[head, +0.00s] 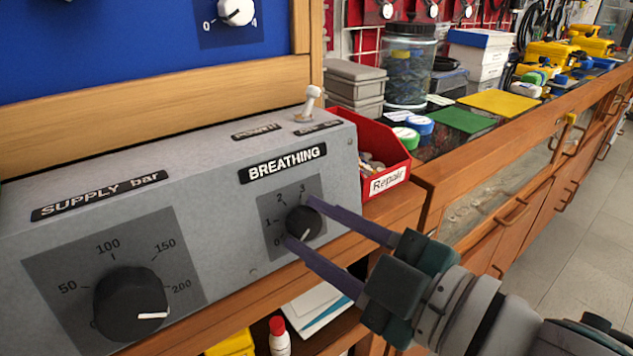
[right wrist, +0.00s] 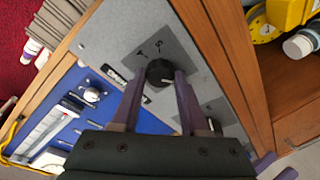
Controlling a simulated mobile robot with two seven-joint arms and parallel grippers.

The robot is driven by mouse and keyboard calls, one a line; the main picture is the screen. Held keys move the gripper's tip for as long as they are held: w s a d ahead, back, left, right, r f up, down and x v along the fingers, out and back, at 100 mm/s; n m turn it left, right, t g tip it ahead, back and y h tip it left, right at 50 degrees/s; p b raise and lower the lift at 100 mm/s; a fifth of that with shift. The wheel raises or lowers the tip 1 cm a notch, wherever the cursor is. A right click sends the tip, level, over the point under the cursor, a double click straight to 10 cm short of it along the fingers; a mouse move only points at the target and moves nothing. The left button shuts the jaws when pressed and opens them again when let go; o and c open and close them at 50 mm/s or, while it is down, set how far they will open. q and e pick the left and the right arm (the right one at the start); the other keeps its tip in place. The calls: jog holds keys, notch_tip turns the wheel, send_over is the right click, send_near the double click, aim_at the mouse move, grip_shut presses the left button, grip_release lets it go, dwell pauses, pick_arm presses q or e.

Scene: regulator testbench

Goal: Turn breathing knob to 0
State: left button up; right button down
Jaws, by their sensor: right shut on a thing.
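The breathing knob (head: 304,224) is a small black dial on a dark scale plate marked 0 to 3, under the BREATHING label (head: 283,164) on the grey panel. In the right wrist view, the knob (right wrist: 160,72) sits between the two fingertips (right wrist: 160,77). The fingers hide part of the plate's right side.
A larger black supply knob (head: 130,306) is at the panel's lower left. A power toggle (head: 311,100) stands on the panel's top edge. A red Repair bin (head: 383,148) is close to its right. A white bottle with a red cap (head: 279,338) stands on the shelf below.

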jog(key=shift+c, duration=2.1)
grip_release()
jog(key=p+v, duration=0.1)
jog(key=v, duration=0.9)
